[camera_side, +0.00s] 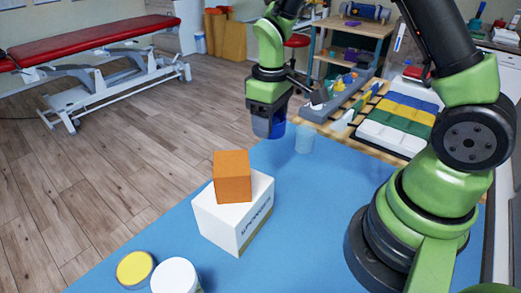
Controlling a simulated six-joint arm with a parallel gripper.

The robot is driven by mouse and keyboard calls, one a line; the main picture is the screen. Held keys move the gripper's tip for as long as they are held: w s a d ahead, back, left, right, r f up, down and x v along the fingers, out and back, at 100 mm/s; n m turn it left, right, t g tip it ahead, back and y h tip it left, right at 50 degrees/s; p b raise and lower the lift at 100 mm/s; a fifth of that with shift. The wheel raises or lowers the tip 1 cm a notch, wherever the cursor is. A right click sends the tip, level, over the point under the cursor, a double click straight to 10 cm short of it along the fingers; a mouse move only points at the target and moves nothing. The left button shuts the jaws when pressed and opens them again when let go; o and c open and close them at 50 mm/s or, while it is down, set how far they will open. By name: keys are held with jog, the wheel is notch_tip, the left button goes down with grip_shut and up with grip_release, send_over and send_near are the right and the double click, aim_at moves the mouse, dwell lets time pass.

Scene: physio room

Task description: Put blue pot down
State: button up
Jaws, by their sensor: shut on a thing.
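My gripper (270,118) hangs down over the far part of the blue table top (310,205). It is shut on a dark blue pot (275,129), which shows just below the fingers. The pot looks to be held above the surface, but the gap under it is hard to judge. The fingers hide the pot's upper part.
A translucent light-blue cup (304,138) stands right of the pot. An orange block (232,176) sits on a white box (232,218) nearer the camera. A yellow-topped jar (135,268) and a white-lidded jar (175,276) stand at the front.

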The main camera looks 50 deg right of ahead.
notch_tip(320, 180, up, 5)
jog(key=s+a+m, duration=0.1)
jog(key=s+a, duration=0.1)
jog(key=s, duration=0.1)
jog(key=shift+a+m, duration=0.35)
jog(key=shift+m, duration=0.05)
jog(key=shift+r, duration=0.1)
notch_tip(320, 180, up, 6)
jog(key=n, duration=2.1)
send_over(240, 284)
notch_tip(240, 284, down, 23)
jog(key=shift+f, duration=0.1)
jog(key=shift+f, duration=0.1)
